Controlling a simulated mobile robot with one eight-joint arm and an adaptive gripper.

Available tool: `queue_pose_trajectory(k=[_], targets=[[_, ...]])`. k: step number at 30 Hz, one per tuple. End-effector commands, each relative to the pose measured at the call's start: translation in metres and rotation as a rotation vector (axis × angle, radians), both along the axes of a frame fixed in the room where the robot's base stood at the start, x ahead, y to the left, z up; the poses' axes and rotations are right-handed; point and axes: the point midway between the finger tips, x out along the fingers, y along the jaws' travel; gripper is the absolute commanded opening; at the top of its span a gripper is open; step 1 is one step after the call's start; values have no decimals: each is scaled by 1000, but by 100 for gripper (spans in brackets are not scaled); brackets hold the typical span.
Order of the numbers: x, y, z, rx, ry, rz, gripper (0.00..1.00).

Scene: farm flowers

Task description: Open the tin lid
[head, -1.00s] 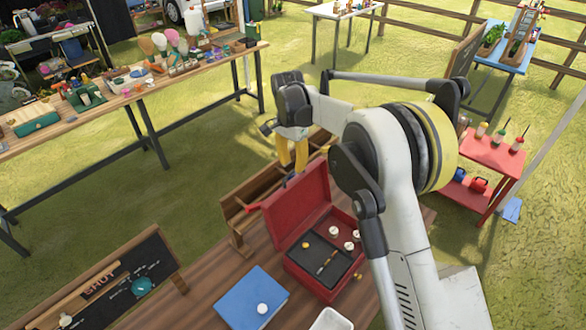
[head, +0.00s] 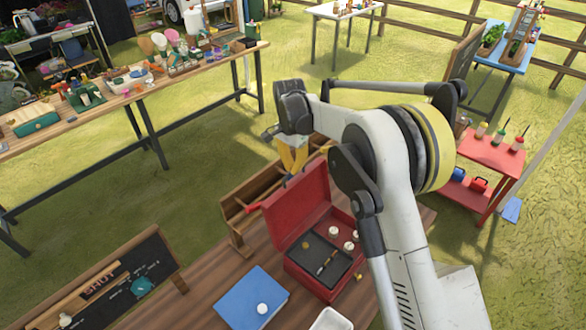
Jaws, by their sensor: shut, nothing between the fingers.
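The red tin (head: 296,275) sits on the brown wooden table in the head view. Its red lid (head: 298,208) stands raised and upright at the back of the tin, leaving the inside exposed. My gripper (head: 292,170) has yellow fingers pointing down just past the lid's top edge. The fingers are drawn together, shut and empty. I cannot tell whether the fingertips touch the lid. Inside the tin are a black tray (head: 321,256) with a thin tool on it and several small white-topped items (head: 348,246).
A wooden rack (head: 240,212) stands close behind the tin. A blue book-like box (head: 251,299) with a white round item, a white tray (head: 331,320) and a chalkboard (head: 120,285) are in front and to the left. My arm covers the table's right part.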

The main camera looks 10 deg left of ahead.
Motion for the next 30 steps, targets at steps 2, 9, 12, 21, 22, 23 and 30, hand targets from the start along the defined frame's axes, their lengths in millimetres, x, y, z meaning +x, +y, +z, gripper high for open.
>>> queue_pose_trajectory(k=[2,9,12,21,22,23,30], targets=[[-3,-6,0,18,-9,-1,0],[-21,-36,5,136,-78,-4,0],[-29,-51,6,193,-112,-4,0],[-43,-72,9,291,-171,0,0],[-43,-73,9,292,-172,0,0],[-43,-73,9,293,-172,0,0],[-43,-72,10,292,-172,0,1]])
